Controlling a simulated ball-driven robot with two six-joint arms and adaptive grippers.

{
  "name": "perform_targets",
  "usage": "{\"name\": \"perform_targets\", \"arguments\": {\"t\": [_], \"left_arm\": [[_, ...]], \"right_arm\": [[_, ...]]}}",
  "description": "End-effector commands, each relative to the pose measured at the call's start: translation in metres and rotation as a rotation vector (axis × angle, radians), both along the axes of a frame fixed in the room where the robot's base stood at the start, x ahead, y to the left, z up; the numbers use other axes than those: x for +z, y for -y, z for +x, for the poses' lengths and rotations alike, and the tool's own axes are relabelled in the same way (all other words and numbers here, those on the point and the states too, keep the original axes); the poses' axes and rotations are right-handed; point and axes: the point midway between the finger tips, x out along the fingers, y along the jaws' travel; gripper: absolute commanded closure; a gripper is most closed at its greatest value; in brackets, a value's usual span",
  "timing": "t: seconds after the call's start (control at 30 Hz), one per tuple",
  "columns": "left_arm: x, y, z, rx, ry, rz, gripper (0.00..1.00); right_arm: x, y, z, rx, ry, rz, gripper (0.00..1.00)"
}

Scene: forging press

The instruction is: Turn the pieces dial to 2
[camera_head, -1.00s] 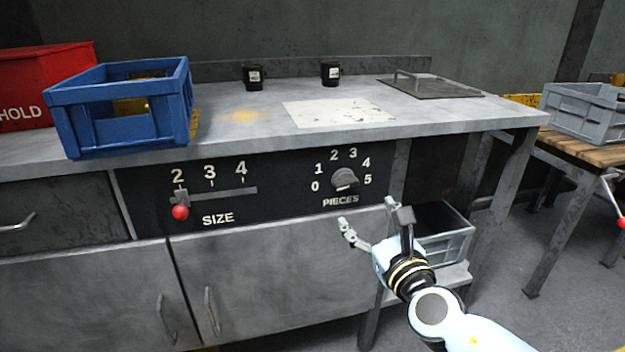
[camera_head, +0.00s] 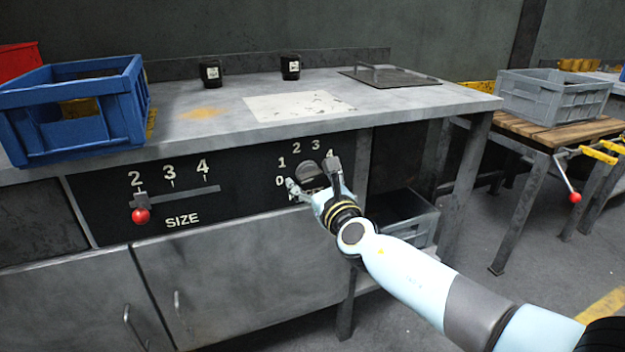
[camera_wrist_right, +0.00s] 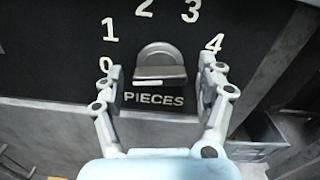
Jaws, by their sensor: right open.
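In the right wrist view the dial (camera_wrist_right: 160,62) sits between the fingers, above the word PIECES. A short white mark shows on its lower edge; I cannot tell which number it indicates. My right gripper (camera_head: 312,174) is open, with one finger on each side of the knob and visible gaps in the wrist view (camera_wrist_right: 156,64). My left gripper is out of view.
The size slider with a red knob (camera_head: 141,216) is left of the dial. A grey crate (camera_head: 413,208) sits on the shelf right of the cabinet.

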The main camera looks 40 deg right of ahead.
Motion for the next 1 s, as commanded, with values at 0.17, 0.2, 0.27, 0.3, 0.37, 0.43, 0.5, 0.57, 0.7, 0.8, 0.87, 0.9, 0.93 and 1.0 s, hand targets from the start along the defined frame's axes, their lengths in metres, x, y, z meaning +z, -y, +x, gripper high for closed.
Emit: {"name": "perform_targets", "arguments": {"t": [0.17,0.2,0.27,0.3,0.37,0.43,0.5,0.57,0.7,0.8,0.87,0.9,0.93,1.0], "left_arm": [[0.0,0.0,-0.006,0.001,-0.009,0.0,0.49],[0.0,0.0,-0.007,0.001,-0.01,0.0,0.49],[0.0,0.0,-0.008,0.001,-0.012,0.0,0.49],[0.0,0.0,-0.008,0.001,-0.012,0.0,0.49],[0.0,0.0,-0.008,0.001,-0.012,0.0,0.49],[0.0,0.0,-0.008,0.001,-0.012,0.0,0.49],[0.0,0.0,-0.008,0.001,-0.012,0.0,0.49],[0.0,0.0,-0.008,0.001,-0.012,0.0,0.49],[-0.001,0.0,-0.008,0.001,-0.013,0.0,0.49],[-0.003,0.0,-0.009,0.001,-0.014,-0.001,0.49],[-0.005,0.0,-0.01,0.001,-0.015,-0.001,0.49],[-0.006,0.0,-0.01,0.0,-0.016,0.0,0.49],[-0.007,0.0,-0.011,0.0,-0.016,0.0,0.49],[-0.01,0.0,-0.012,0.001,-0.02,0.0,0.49]], "right_arm": [[0.0,0.0,0.0,0.0,0.0,0.0,0.41],[0.0,0.0,0.0,0.0,0.0,0.0,0.47],[0.0,0.0,0.0,0.0,0.0,0.0,0.54],[0.0,0.0,0.0,0.0,0.0,0.0,0.6],[0.0,0.0,0.0,0.0,0.0,0.0,0.67],[0.0,0.0,0.0,0.0,0.0,0.0,0.77],[0.0,0.0,0.0,0.0,0.0,0.0,0.83],[0.0,0.0,0.0,0.0,0.0,0.001,0.84],[-0.001,0.0,0.0,0.0,0.003,0.015,0.84],[-0.001,0.0,-0.001,0.0,0.009,0.041,0.84],[-0.001,0.0,-0.001,0.0,0.015,0.066,0.84],[-0.002,0.0,-0.001,0.001,0.02,0.086,0.84],[-0.002,0.0,0.0,0.001,0.024,0.104,0.84],[-0.003,-0.001,-0.001,0.001,0.034,0.149,0.84]]}}
